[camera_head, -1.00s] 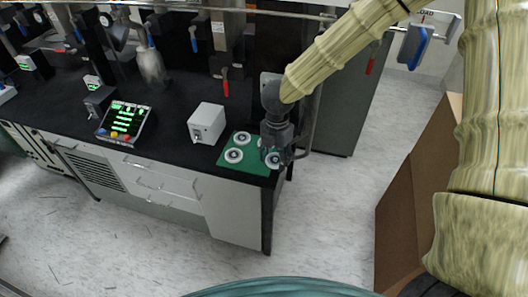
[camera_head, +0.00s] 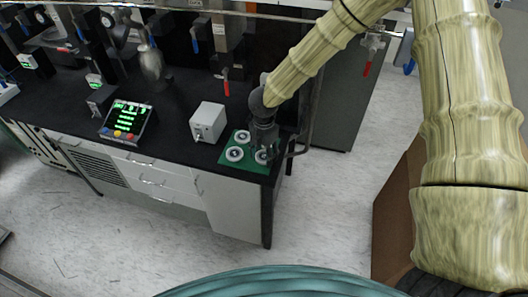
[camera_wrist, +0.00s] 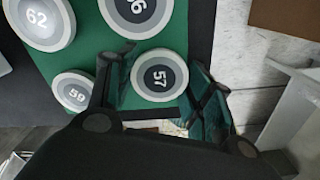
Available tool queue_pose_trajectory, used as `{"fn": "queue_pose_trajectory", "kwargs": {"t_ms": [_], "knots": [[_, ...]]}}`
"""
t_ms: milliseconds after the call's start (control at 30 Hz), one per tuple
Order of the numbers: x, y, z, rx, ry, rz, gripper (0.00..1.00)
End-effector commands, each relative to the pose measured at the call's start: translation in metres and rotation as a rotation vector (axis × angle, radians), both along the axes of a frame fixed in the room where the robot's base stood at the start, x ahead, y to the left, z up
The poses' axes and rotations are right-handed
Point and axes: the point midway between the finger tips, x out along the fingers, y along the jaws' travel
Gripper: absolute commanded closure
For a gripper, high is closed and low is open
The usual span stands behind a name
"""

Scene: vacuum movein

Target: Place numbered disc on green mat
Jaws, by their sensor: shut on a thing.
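The green mat (camera_head: 246,167) lies at the right front corner of the black bench and also shows in the wrist view (camera_wrist: 88,48). My gripper (camera_head: 264,150) points down over the mat's right side. In the wrist view its fingers are shut on a white-rimmed grey disc numbered 57 (camera_wrist: 159,77). I cannot tell whether this disc touches the mat. Discs numbered 62 (camera_wrist: 38,18) and 59 (camera_wrist: 72,94), and one ending in 6 (camera_wrist: 137,10), sit around it. The 59 disc is partly hidden by a finger.
A grey box (camera_head: 208,121) stands left of the mat. A control panel (camera_head: 126,122) with green displays is further left. A red-handled valve (camera_head: 226,86) hangs behind. The bench's right edge and a vertical pipe (camera_head: 308,122) are close to my gripper.

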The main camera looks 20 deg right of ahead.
Motion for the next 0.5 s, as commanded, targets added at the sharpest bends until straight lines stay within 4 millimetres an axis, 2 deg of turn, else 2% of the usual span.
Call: {"fn": "queue_pose_trajectory", "kwargs": {"t_ms": [333,367,433,500], "knots": [[0.0,-0.0001,-0.0044,0.0,0.0,0.0,0.75],[0.0,-0.0002,-0.0034,0.0,0.0,0.0,0.43],[-0.0001,-0.0002,-0.0033,0.0,0.0,0.0,0.3],[-0.0001,-0.0002,-0.0033,0.0,0.0,0.0,0.27]]}}
